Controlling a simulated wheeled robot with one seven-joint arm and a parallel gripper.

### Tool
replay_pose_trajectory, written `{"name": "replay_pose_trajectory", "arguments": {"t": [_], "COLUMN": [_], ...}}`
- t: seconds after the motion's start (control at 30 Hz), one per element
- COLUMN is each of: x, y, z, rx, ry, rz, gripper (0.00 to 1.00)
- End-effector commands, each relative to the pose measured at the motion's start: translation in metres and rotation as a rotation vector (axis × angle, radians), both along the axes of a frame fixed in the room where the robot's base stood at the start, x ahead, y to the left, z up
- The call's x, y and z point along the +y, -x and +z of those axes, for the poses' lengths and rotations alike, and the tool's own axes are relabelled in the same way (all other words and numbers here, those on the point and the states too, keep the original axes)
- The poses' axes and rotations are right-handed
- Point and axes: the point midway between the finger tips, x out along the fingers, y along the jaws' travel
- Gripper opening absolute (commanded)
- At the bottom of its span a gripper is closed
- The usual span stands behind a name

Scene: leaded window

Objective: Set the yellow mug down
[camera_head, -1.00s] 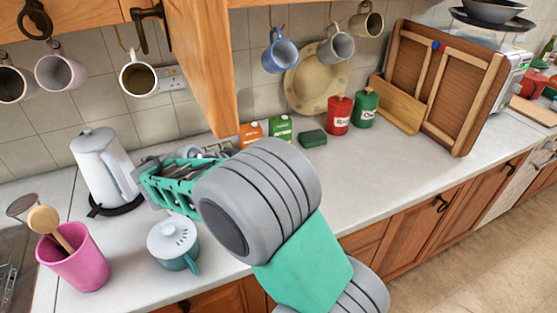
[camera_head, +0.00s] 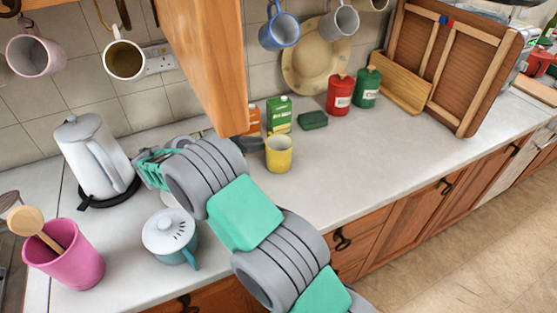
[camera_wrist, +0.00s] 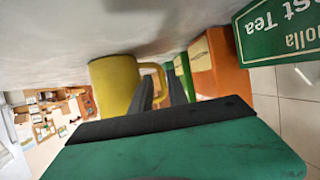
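The yellow mug (camera_head: 279,153) stands upright on the worktop (camera_head: 330,190), in front of the green carton and right of my wrist. In the wrist view, which is upside down, the yellow mug (camera_wrist: 114,82) has its handle toward my gripper. My gripper (camera_wrist: 160,88) shows there as two dark fingers with a gap between them, at the handle. The fingers look open around the handle's outer bar, though contact is hard to judge. In the head view my wrist hides most of the gripper.
An orange carton (camera_wrist: 218,65) and a green tea box (camera_wrist: 280,32) are close by in the wrist view. A white kettle (camera_head: 92,155), lidded teal pot (camera_head: 168,232) and pink pot (camera_head: 68,262) stand left. A wooden cupboard (camera_head: 212,60) hangs above.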

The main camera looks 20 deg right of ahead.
Motion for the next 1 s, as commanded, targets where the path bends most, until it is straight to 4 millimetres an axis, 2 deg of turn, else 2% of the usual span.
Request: {"name": "replay_pose_trajectory", "arguments": {"t": [0.07, 0.13, 0.27, 0.47, 0.73, 1.0], "x": [-0.01, -0.025, -0.044, -0.045, -0.045, -0.045], "y": [-0.002, -0.006, -0.01, -0.011, -0.011, -0.011], "z": [-0.009, -0.001, -0.01, -0.013, -0.012, -0.012], "rx": [-0.004, 0.002, 0.0, 0.0, -0.002, -0.002], "ry": [-0.002, 0.0, 0.0, -0.001, -0.001, 0.0], "rz": [-0.004, -0.005, -0.004, -0.002, -0.003, -0.003], "gripper": [0.2, 0.2, 0.2, 0.2, 0.0, 0.0]}}
